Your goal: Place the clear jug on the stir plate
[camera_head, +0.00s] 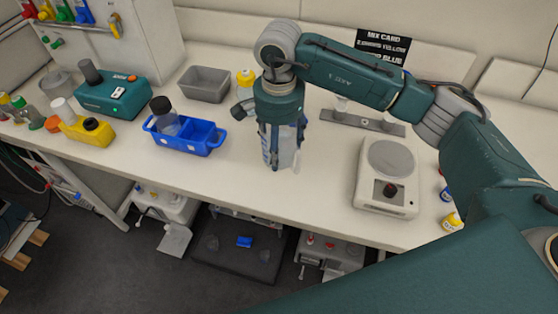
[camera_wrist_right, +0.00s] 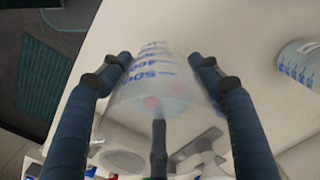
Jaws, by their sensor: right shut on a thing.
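The clear jug (camera_head: 283,150), with blue markings, hangs upright below my right gripper (camera_head: 281,132) near the bench's front edge. In the right wrist view the jug (camera_wrist_right: 155,85) is between the two blue-wrapped fingers of my right gripper (camera_wrist_right: 160,64), which is shut on it. I cannot tell how far its base is above the bench. The stir plate (camera_head: 377,193) stands to the right of the jug, apart from it. It has a round grey top and a dark knob, and the top is empty. My left gripper is not in view.
A blue caddy (camera_head: 187,144) holding a dark-capped bottle (camera_head: 165,118) is left of the jug. A flat grey stand (camera_head: 362,122) lies behind the stir plate. Small bottles (camera_head: 452,222) are at its right. Bench between jug and stir plate is clear.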

